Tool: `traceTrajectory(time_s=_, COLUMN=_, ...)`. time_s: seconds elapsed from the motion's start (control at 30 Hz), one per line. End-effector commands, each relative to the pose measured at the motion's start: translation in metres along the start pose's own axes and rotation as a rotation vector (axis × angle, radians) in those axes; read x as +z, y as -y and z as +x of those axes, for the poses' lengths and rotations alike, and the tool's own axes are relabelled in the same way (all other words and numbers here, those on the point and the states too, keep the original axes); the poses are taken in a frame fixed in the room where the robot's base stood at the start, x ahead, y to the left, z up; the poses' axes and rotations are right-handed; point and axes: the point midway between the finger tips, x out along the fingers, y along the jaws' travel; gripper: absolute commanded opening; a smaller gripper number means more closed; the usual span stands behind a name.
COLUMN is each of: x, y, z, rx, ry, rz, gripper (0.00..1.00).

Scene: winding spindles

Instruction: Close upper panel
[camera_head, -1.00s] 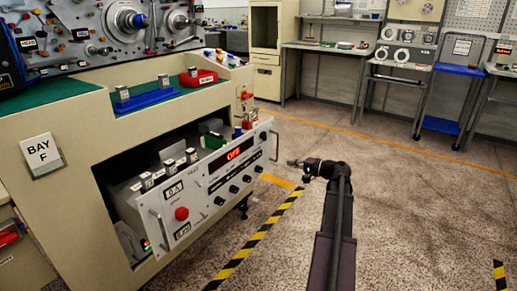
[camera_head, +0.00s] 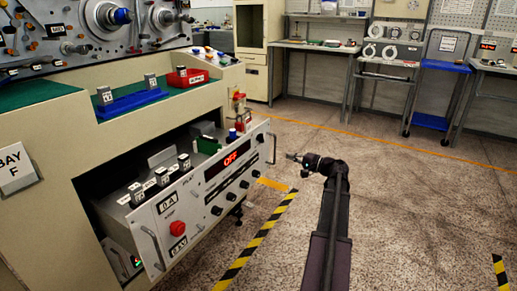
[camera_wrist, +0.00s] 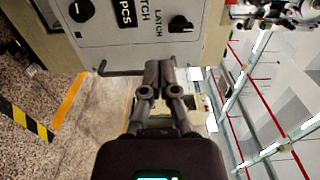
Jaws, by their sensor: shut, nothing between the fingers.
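The upper panel (camera_head: 213,200) is the grey front of an instrument drawer that stands pulled out at an angle from the beige cabinet. It carries a lit "OFF" display, several dark knobs, a red button and handles at both ends. My gripper (camera_head: 290,157) is shut and empty, just right of the panel's right-end handle (camera_head: 273,149). In the wrist view the panel (camera_wrist: 140,42) fills the top left, with a knob marked "LATCH". There my gripper (camera_wrist: 160,66) overlaps a dark handle (camera_wrist: 120,73); I cannot tell whether they touch.
A lower unit (camera_head: 124,263) with a green light sits under the drawer. Blue (camera_head: 132,103) and red (camera_head: 188,77) trays lie on the cabinet top (camera_head: 90,120). Speckled floor right of the drawer is open, with a striped tape line (camera_head: 255,242). Workbenches stand at the back.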

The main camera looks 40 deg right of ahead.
Motion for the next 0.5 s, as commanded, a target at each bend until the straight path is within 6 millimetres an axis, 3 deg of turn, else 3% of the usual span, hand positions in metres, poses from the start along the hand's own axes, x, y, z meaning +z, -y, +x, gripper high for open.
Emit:
traceTrajectory(time_s=0.27, x=0.0, y=0.0, z=0.005, rx=0.0, ry=0.001, rz=0.0, gripper=0.0)
traceTrajectory(time_s=0.5, x=0.0, y=0.0, z=0.027, rx=0.0, ry=0.003, rz=0.0, gripper=0.0)
